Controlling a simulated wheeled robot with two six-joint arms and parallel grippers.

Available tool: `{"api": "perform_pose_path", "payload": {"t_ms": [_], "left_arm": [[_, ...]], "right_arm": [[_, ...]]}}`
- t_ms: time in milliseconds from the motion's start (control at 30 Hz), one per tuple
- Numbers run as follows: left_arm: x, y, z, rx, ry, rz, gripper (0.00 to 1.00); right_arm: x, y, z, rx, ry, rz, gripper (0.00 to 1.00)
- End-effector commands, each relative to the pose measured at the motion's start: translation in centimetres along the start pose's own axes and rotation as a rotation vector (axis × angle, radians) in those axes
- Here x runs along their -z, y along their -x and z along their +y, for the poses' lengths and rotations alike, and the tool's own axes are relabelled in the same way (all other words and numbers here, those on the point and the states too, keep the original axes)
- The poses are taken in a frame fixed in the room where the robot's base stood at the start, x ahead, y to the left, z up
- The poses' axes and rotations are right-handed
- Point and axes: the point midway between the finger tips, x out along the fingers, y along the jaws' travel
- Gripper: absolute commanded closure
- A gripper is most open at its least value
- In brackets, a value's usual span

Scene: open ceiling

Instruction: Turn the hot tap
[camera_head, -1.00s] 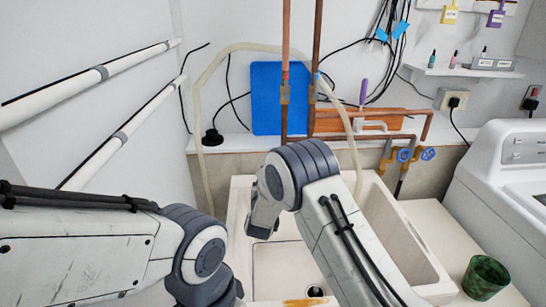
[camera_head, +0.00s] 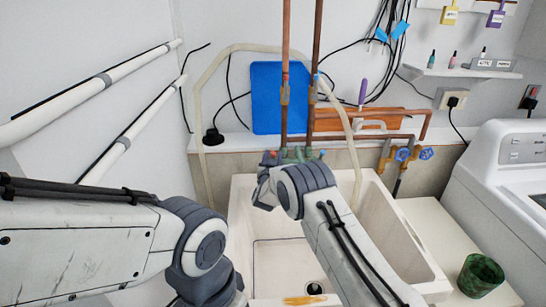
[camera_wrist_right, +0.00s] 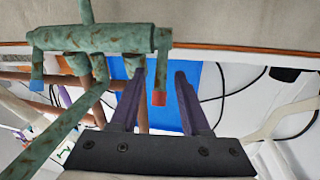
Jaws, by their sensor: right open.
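A green, worn mixer tap (camera_head: 298,155) is on the wall end of the sink, below two copper pipes. It also shows in the right wrist view (camera_wrist_right: 95,40), upside down. The red-tipped hot handle (camera_wrist_right: 159,98) appears between the fingers of my right gripper (camera_wrist_right: 158,85) in that view. That gripper is open; whether a finger touches the handle I cannot tell. The blue-tipped handle (camera_wrist_right: 37,85) is at the tap's other end. In the head view my right wrist hides the spout and part of the fingers. My left arm shows at the left, its gripper out of frame.
The white sink (camera_head: 405,245) lies under my right arm. A blue board (camera_head: 278,97) leans on the wall behind the tap. A green cup (camera_head: 481,275) stands on the right counter beside a white machine (camera_head: 515,170).

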Motion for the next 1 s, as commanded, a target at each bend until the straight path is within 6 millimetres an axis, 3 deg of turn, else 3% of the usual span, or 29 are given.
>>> {"api": "perform_pose_path", "payload": {"t_ms": [133,167,267,300,1000], "left_arm": [[0.0,-0.01,0.0,0.0,0.0,0.0,0.5],[0.0,-0.01,0.0,0.0,0.0,0.0,0.5],[0.0,-0.01,0.0,0.0,0.0,0.0,0.5],[0.0,-0.01,0.0,0.0,0.0,0.0,0.5],[0.0,-0.01,0.0,0.0,0.0,0.0,0.5]], "right_arm": [[-0.03,0.01,0.0,0.0,0.0,0.0,0.53],[-0.03,0.01,0.0,0.0,0.0,0.0,0.57],[-0.03,0.02,-0.01,0.0,0.0,0.0,0.96],[-0.02,0.02,-0.01,0.0,0.0,0.0,1.0],[-0.02,0.04,0.0,0.0,0.0,-0.001,1.0]]}}
